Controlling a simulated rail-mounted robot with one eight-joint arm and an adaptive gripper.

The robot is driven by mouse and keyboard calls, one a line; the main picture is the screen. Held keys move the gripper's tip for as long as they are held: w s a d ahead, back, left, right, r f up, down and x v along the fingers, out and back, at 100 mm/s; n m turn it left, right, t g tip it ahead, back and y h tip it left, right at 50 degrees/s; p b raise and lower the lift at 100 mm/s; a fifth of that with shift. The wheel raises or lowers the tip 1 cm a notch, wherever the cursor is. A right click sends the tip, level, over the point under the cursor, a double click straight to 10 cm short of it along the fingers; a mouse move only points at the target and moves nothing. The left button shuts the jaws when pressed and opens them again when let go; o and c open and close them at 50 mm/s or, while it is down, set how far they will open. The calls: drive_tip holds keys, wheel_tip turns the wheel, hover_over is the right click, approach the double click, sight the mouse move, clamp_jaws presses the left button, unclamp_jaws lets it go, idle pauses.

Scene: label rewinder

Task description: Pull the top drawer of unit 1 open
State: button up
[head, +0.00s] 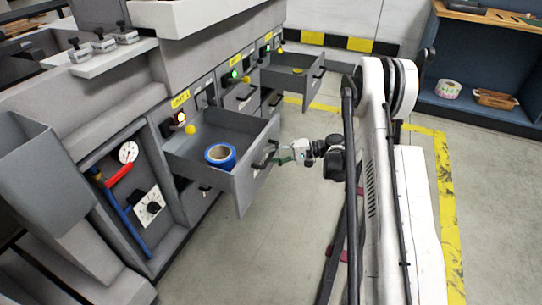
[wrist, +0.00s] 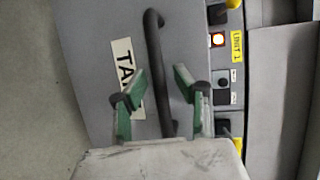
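The grey top drawer (head: 245,180) under the yellow UNIT 1 label (head: 180,99) stands pulled well out of the cabinet. My gripper (head: 281,154) is at the drawer's front, by the black handle (head: 264,158). In the wrist view, the handle bar (wrist: 158,60) passes between the green-padded fingers of my gripper (wrist: 157,76). The fingers are apart, with gaps visible on both sides of the bar. A partly hidden white label (wrist: 124,70) is on the drawer front.
Another open drawer (head: 300,77) sticks out farther along the cabinet row. A gauge panel (head: 128,153) is left of the drawer. Floor (head: 285,250) is clear in front of the drawer. A blue shelf (head: 480,110) stands at the right.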

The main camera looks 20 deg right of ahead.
drive_tip(key=v, duration=1.2)
idle(0.5)
